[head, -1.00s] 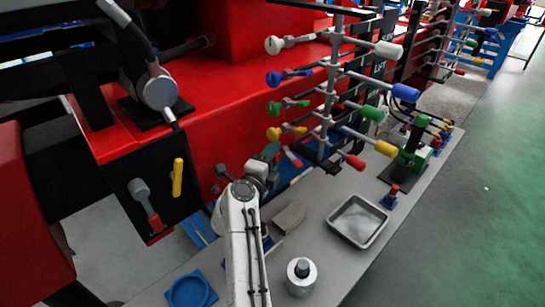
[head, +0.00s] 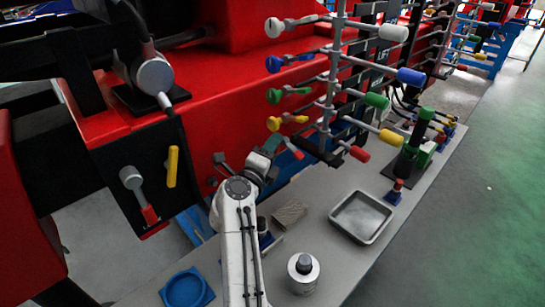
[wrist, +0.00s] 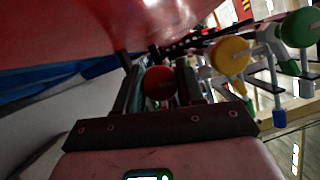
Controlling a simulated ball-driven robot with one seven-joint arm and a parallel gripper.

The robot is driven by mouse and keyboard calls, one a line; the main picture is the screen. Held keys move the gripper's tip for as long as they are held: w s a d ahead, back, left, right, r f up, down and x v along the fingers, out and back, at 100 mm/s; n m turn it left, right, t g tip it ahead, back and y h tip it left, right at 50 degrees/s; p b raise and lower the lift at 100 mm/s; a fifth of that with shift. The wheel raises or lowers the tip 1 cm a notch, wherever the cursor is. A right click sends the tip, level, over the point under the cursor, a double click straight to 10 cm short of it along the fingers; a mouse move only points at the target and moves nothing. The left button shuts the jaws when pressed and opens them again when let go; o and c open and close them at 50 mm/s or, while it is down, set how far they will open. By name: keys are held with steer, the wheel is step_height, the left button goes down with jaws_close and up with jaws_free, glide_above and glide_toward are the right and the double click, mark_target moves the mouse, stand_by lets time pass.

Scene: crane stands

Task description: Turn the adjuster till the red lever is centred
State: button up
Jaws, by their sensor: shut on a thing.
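A red-tipped lever (head: 359,153) is the lowest on the upright rack and points down to the right. It reaches less far out than the yellow lever above it. The red adjuster (head: 292,148) is on the left side of the same rack, its outer end hidden by my gripper. My gripper (head: 271,146) reaches up to it from below left. In the wrist view a round red knob (wrist: 159,83) sits between the two dark fingers, and my gripper (wrist: 158,92) is shut on it. I cannot tell how far the adjuster is turned.
The yellow adjuster (head: 287,122) and yellow lever (head: 391,139) are close above. Green, blue and white ones are higher. A red machine body (head: 200,90) is on the left. The grey bench holds a metal tray (head: 362,217), a cylindrical weight (head: 303,272) and a blue dish (head: 187,290).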

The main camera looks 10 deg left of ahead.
steer(key=m+b, duration=0.1)
steer(key=b, duration=0.2)
steer(key=f+m+t+h+b, duration=0.1)
steer(key=m+b, duration=0.1)
steer(key=b, duration=0.1)
steer(key=shift+f+m, duration=0.1)
steer(key=shift+m, duration=0.2)
steer(key=m+h+b, duration=0.1)
steer(key=m+b, duration=0.2)
steer(key=b, duration=0.3)
steer(key=m+b, duration=0.1)
steer(key=b, duration=0.1)
steer(key=m+h+b, duration=0.1)
steer(key=b, duration=0.1)
steer(key=shift+r+h, duration=0.25)
steer(key=shift+h, duration=0.05)
steer(key=shift+r+m+t+b, duration=0.15)
steer(key=shift+m+t+b, duration=0.15)
steer(key=shift+m+b, duration=0.25)
steer(key=o, duration=1)
steer(key=shift+r, duration=0.15)
steer(key=shift+c, duration=0.2)
steer(key=p+v, duration=0.1)
steer(key=v, duration=1)
steer(key=shift+r, duration=0.1)
